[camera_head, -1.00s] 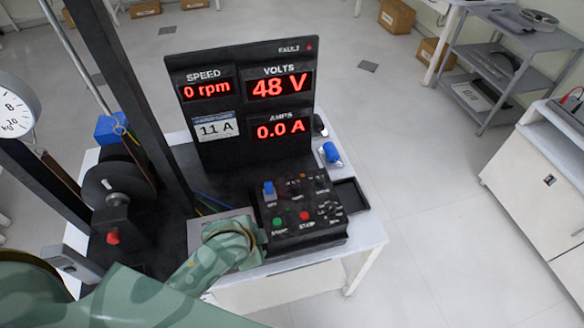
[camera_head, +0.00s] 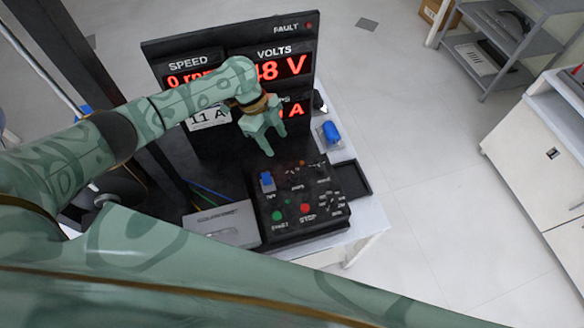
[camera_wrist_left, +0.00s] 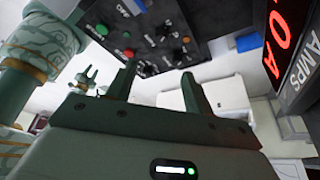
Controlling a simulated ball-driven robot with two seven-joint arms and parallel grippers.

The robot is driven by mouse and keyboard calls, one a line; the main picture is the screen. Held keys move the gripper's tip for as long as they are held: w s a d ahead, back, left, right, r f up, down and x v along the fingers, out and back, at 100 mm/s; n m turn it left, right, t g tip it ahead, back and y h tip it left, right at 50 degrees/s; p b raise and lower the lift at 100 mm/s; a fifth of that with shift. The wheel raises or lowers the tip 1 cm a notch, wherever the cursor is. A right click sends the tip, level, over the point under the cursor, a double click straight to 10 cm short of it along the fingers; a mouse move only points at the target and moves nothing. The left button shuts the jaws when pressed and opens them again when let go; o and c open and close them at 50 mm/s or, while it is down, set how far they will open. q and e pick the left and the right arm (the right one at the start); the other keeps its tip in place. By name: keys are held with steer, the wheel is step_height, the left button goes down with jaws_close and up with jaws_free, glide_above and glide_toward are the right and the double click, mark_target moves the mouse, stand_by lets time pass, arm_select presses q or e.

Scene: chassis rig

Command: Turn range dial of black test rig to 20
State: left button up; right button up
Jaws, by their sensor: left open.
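The black test rig (camera_head: 230,160) stands on a white table, with a sloped control panel (camera_head: 285,226) at its front right. The panel carries a blue-capped switch (camera_head: 267,181), a green button (camera_head: 278,216), a red button (camera_head: 305,208) and several small dark knobs. The knob labels are too small to read, so I cannot tell which is the range dial. My left gripper (camera_head: 275,147) is open and empty above the panel's back edge, in front of the display board. In the left wrist view its fingers (camera_wrist_left: 158,72) stand apart, with panel knobs (camera_wrist_left: 160,32) beyond. My right gripper (camera_wrist_left: 85,78) shows small there.
The display board's red readouts are partly hidden by my left arm. A grey box (camera_head: 225,224) sits left of the panel. A blue object (camera_head: 331,132) and an empty black tray (camera_head: 352,180) lie to its right.

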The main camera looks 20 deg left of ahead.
arm_select(q)
steer(key=b, duration=0.3)
glide_toward(294, 174)
steer(key=b+x, duration=0.7)
steer(key=shift+f, duration=0.35)
steer(key=shift+d+f+b, duration=0.35)
steer(key=shift+f+b, duration=0.2)
steer(key=shift+b, duration=0.1)
arm_select(e)
step_height(294, 174, down, 12)
steer(key=s, duration=0.1)
steer(key=shift+s+f, duration=0.2)
arm_select(q)
steer(key=shift+s+r, duration=0.1)
arm_select(e)
steer(key=shift+s, duration=0.1)
arm_select(q)
steer(key=c, duration=1)
